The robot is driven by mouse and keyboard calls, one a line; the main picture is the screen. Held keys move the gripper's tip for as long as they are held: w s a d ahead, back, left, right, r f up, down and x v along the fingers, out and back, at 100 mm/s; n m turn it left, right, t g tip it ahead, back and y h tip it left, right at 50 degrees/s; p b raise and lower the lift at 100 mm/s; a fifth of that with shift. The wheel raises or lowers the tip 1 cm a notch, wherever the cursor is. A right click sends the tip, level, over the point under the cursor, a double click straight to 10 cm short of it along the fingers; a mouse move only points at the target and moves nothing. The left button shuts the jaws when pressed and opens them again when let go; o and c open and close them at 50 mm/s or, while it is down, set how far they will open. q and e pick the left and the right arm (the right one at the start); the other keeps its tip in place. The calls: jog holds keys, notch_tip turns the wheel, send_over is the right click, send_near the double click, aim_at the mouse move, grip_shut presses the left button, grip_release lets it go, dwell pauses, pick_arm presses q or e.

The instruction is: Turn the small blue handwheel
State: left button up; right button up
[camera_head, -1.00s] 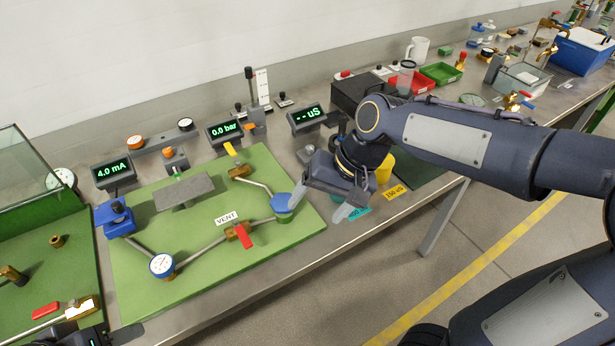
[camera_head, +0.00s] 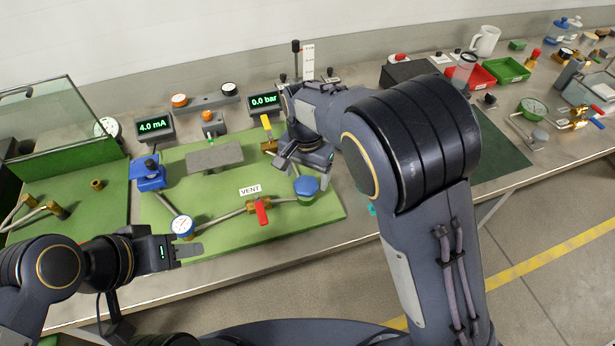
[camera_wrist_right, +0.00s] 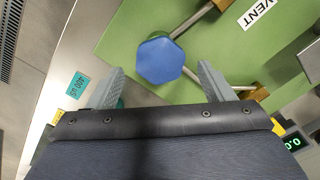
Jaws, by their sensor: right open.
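The small blue handwheel (camera_head: 306,187) stands at the right end of the pipework on the green panel (camera_head: 335,208). In the right wrist view its faceted blue top (camera_wrist_right: 160,60) lies just beyond and between the fingertips. My right gripper (camera_head: 304,168) is open, with its fingers spread at the far side of the handwheel in the head view. In the wrist view the gripper (camera_wrist_right: 161,72) shows nothing between its fingers close to the palm, and I see no clear contact. My left gripper (camera_head: 190,249) is at the panel's front left edge; its finger gap is not clear.
A red-handled vent valve (camera_head: 262,212), a white dial gauge (camera_head: 183,226) and a yellow-handled valve (camera_head: 268,130) share the panel. A blue block (camera_head: 148,174) sits at its left. A grey plate (camera_head: 214,157) lies mid-panel. Displays (camera_head: 153,126) stand behind.

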aim_at(306, 188)
jog(key=shift+f, duration=1.25)
jog(key=c, duration=1)
